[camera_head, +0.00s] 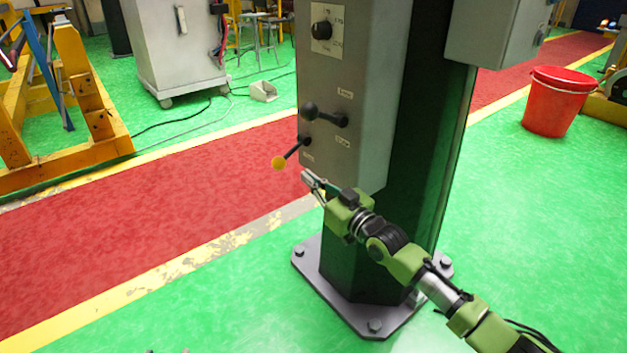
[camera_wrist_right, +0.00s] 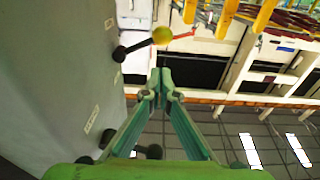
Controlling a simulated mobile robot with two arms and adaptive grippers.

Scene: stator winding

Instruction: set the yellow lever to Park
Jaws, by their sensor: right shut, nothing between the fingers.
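The yellow lever (camera_head: 279,162) is a short black rod with a yellow ball end, low on the front of the grey control box (camera_head: 370,110). It points down and left, out from the box, in the head view. In the right wrist view the yellow lever (camera_wrist_right: 161,36) is above the fingertips, apart from them. My right gripper (camera_head: 306,178) is shut and empty, just right of and below the yellow ball. Its fingertips (camera_wrist_right: 160,82) meet in the right wrist view. The small labels near the lever are too blurred to read. My left gripper is not in view.
A black-knobbed lever (camera_head: 311,111) sits just above the yellow one, and a rotary switch (camera_head: 322,30) is higher. The box stands on a dark column with a bolted base plate (camera_head: 340,310). A red bucket (camera_head: 556,100) is at the right.

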